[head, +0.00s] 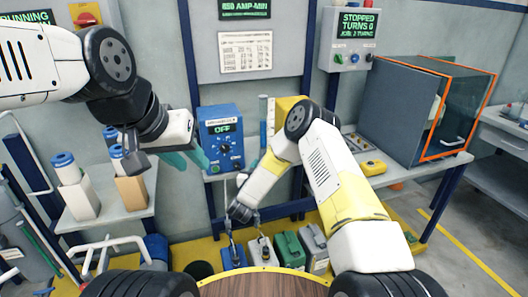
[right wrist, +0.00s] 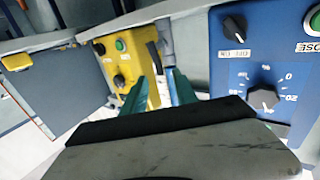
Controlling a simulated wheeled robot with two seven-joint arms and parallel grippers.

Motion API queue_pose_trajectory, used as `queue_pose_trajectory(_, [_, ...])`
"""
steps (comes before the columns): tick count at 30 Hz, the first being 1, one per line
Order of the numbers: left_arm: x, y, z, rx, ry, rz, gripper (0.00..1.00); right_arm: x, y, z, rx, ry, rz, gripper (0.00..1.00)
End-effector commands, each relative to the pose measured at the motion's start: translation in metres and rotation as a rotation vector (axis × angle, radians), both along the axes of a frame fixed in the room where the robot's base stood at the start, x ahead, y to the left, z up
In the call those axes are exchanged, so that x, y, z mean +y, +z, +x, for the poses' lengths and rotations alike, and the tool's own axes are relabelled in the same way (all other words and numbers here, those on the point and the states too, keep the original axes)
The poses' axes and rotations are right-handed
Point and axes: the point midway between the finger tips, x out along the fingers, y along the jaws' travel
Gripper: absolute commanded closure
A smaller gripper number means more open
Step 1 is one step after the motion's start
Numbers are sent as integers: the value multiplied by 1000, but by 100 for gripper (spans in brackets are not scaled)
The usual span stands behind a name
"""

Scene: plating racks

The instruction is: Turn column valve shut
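In the right wrist view, a grey-blue tube (right wrist: 168,40) rises between the two boxes; I cannot make out the column valve clearly. My right gripper (right wrist: 168,82) points at this tube, its green fingers a small gap apart with the tube seen between and beyond them. Contact cannot be told. In the head view the right hand is small and partly hidden by its arm. My left gripper (head: 188,158) is open and empty, left of the blue box.
The blue box shows OFF and has a dial (right wrist: 263,97). The yellow box (right wrist: 128,72) is close on the left in the wrist view. An orange-edged cabinet (head: 440,110) stands right. Several canisters (head: 290,250) sit below.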

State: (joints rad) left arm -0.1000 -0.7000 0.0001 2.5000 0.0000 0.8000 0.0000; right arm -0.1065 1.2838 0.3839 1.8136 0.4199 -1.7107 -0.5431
Motion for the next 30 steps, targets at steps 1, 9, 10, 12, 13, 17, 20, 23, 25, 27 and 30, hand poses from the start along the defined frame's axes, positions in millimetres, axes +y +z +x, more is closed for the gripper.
queue_pose_trajectory(1, [0, 0, 0, 0, 0, 0, 67, -3, 1, 8, -2, -3, 0, 65])
queue_pose_trajectory(9, [0, 0, 0, 0, 0, 0, 67, -14, 1, 49, -1, -3, 2, 65])
queue_pose_trajectory(10, [0, 0, 0, 0, 0, 0, 67, -15, 1, 53, -1, -3, 2, 65])
queue_pose_trajectory(12, [0, 0, 0, 0, 0, 0, 67, -16, 1, 59, -1, -1, 2, 65])
queue_pose_trajectory(13, [0, 0, 0, 0, 0, 0, 67, -16, 1, 61, 0, 0, 2, 65])
queue_pose_trajectory(17, [0, 0, 0, 0, 0, 0, 67, -17, 1, 66, 1, 1, 1, 65])
queue_pose_trajectory(20, [0, 0, 0, 0, 0, 0, 67, -17, 1, 66, 1, 1, 1, 65])
queue_pose_trajectory(23, [0, 0, 0, 0, 0, 0, 67, -17, 1, 66, 1, 1, 1, 65])
queue_pose_trajectory(25, [0, 0, 0, 0, 0, 0, 67, -17, 1, 66, 1, 1, 1, 77])
queue_pose_trajectory(27, [0, 0, 0, 0, 0, 0, 67, -17, 1, 66, 1, 1, 1, 91])
queue_pose_trajectory(30, [0, 0, 0, 0, 0, 0, 67, -17, 1, 66, 1, 1, 1, 100])
